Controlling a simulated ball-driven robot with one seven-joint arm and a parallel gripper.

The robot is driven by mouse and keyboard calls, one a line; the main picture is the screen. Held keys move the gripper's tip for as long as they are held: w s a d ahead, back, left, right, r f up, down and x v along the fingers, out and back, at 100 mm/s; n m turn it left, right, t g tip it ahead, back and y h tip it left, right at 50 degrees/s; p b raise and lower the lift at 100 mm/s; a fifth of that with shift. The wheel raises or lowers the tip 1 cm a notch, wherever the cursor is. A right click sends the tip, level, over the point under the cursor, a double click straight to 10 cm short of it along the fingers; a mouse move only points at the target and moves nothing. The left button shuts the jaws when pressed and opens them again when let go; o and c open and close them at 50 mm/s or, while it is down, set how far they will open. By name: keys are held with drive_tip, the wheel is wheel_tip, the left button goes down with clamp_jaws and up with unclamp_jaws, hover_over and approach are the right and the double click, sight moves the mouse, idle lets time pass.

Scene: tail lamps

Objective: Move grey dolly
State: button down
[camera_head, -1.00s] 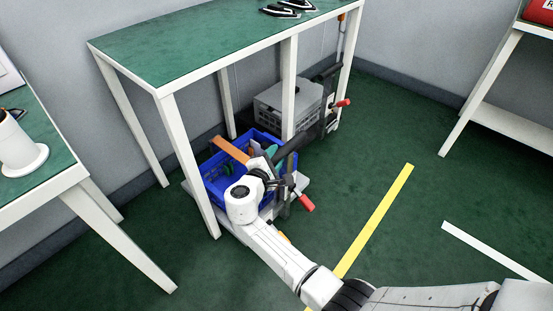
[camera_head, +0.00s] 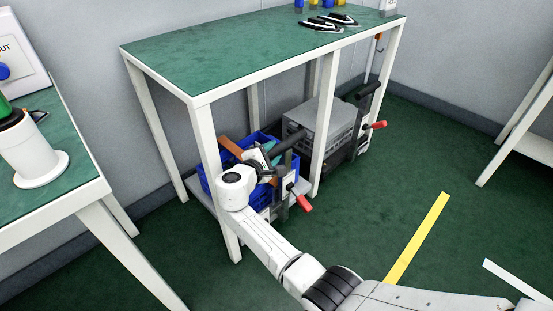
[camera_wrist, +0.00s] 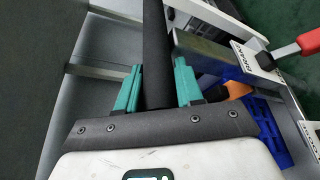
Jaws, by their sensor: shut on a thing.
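A light grey dolly (camera_head: 203,207) stands on the floor at the left end of the green-topped table, partly under it. A blue crate (camera_head: 207,182) with tools rides on it. Its upright carries a black bar handle (camera_head: 287,140) and a red lever (camera_head: 304,203). My gripper (camera_head: 264,158) is shut on that handle; the wrist view shows the green fingertips (camera_wrist: 157,88) on both sides of the black bar (camera_wrist: 156,50). A second dolly with a grey crate (camera_head: 318,125) stands further right under the table. My wrist hides part of the blue crate.
The table's front left leg (camera_head: 219,180) crosses in front of the blue crate. Another table leg (camera_head: 325,130) stands between the two dollies. A white-legged table (camera_head: 60,185) is close on the left. Open green floor with a yellow line (camera_head: 418,237) lies to the right.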

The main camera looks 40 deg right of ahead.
drive_tip(key=shift+w+a, duration=0.15)
drive_tip(key=shift+w, duration=0.35)
drive_tip(key=c, duration=0.8)
unclamp_jaws()
drive_tip(key=shift+s+a+r, duration=0.15)
drive_tip(key=shift+s+a, duration=0.05)
drive_tip(key=shift+a, duration=0.15)
drive_tip(key=p+v, duration=0.4)
drive_tip(key=v, duration=0.5)
drive_tip(key=shift+a, duration=0.4)
drive_tip(key=shift+s, duration=0.1)
